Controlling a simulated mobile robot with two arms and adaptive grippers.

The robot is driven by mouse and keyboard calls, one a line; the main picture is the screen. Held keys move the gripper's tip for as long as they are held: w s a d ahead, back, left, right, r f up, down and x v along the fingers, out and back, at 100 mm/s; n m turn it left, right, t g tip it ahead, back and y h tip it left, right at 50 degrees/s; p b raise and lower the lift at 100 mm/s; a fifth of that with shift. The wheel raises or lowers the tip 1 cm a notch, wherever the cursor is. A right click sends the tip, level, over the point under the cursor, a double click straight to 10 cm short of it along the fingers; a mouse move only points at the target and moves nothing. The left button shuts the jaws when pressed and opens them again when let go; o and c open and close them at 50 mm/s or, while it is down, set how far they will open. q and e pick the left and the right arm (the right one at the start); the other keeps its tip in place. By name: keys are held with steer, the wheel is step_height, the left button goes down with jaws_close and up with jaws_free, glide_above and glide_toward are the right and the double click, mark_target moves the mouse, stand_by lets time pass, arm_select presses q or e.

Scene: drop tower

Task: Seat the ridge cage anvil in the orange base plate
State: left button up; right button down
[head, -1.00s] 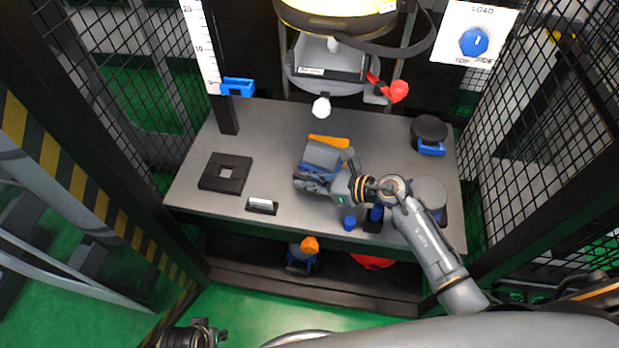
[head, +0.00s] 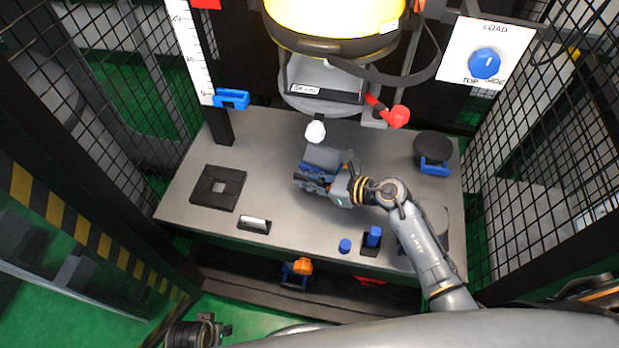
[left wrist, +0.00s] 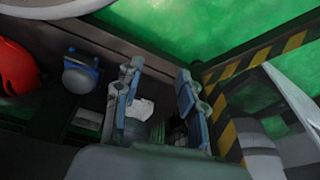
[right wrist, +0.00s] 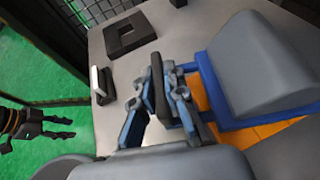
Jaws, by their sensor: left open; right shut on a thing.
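The ridge cage anvil shows in the head view as a grey block (head: 324,156) with blue lower parts. In the right wrist view the anvil (right wrist: 262,65) is a large grey rounded ridge on a blue base. The orange base plate (right wrist: 268,133) shows under and beside the blue base; whether the anvil is fully down in it I cannot tell. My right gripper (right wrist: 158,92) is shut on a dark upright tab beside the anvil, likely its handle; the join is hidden. My left gripper (left wrist: 158,95) is open and empty, low in front of the table.
A black square frame (head: 218,187) and a small white-faced block (head: 254,225) lie on the left of the table. Blue pegs (head: 373,237) stand at the front and a black round part (head: 433,147) at the right. The yellow-topped drop head (head: 335,25) hangs above, behind the anvil.

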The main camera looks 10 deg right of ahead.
steer(key=shift+w+r, duration=0.2)
steer(key=shift+w, duration=0.1)
steer(key=shift+w+d+f, duration=0.15)
steer(key=shift+f, duration=0.1)
steer(key=shift+s+f+b, duration=0.1)
steer(key=shift+s+b, duration=0.1)
steer(key=shift+b, duration=0.3)
steer(key=shift+f, duration=0.3)
steer(key=shift+f+b, duration=0.3)
steer(key=shift+b, duration=0.25)
arm_select(q)
step_height(320, 180, up, 10)
steer(key=w, duration=0.2)
steer(key=shift+a+t+b, duration=0.2)
steer(key=shift+t+b, duration=0.1)
steer(key=shift+b, duration=0.15)
arm_select(e)
steer(key=shift+f, duration=0.5)
